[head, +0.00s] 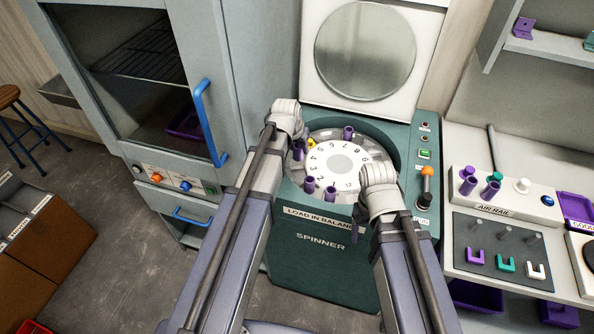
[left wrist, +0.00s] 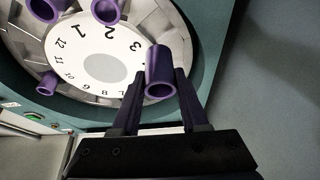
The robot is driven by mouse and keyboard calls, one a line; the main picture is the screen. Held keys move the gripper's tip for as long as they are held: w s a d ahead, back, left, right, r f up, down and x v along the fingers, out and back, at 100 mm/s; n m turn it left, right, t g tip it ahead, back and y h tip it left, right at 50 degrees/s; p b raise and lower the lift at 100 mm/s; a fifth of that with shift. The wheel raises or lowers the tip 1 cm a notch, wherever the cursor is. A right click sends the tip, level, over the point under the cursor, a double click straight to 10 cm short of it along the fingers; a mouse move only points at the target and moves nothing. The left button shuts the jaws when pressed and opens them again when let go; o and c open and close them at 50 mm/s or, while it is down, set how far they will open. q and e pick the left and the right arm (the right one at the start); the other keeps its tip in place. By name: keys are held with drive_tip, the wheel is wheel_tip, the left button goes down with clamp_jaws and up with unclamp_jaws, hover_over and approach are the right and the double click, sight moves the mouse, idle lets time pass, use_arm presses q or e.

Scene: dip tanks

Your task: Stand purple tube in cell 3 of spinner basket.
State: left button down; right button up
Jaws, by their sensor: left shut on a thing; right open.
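The spinner basket (head: 340,165) is a round white dial with numbered cells, set in the green spinner (head: 320,250). My left gripper (head: 298,147) is shut on a purple tube (left wrist: 160,72), held at the left side of the basket. In the left wrist view the tube's open mouth faces the camera and the tube overlaps the dial's edge near number 3 (left wrist: 135,45). I cannot tell if its lower end is in a cell. Two purple tubes stand at the near rim (head: 308,185), (head: 330,193) and one at the far rim (head: 348,133). My right gripper (head: 358,225) is open at the basket's near right.
The round-windowed lid (head: 365,50) is raised behind the basket. An oven-like cabinet (head: 130,70) stands left. An air rail (head: 505,200) with purple tubes and a white one is right, with an orange-knobbed lever (head: 427,172) between.

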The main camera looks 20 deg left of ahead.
use_arm(q)
drive_tip(key=shift+f+b, duration=3.7)
drive_tip(key=shift+f, duration=0.55)
drive_tip(key=shift+f, duration=0.15)
drive_tip(key=shift+c, duration=2.1)
unclamp_jaws()
drive_tip(key=p+v, duration=1.1)
drive_tip(key=v, duration=0.1)
drive_tip(key=s+d+g, duration=0.1)
drive_tip(key=s+d, duration=0.2)
drive_tip(key=s+d+m+g, duration=0.1)
drive_tip(key=s+d, duration=0.2)
drive_tip(key=s+d+f, duration=0.1)
drive_tip(key=s+d, duration=0.2)
drive_tip(key=shift+s+d+m+g, duration=0.15)
drive_tip(key=shift+s+m+g, duration=0.15)
drive_tip(key=shift+s+g, duration=0.1)
drive_tip(key=s+d+m+g+y, duration=0.1)
drive_tip(key=s+d, duration=0.3)
drive_tip(key=s, duration=0.5)
drive_tip(key=shift+s+d+g+y, duration=0.2)
drive_tip(key=shift+s+g+y, duration=0.15)
drive_tip(key=shift+g, duration=0.25)
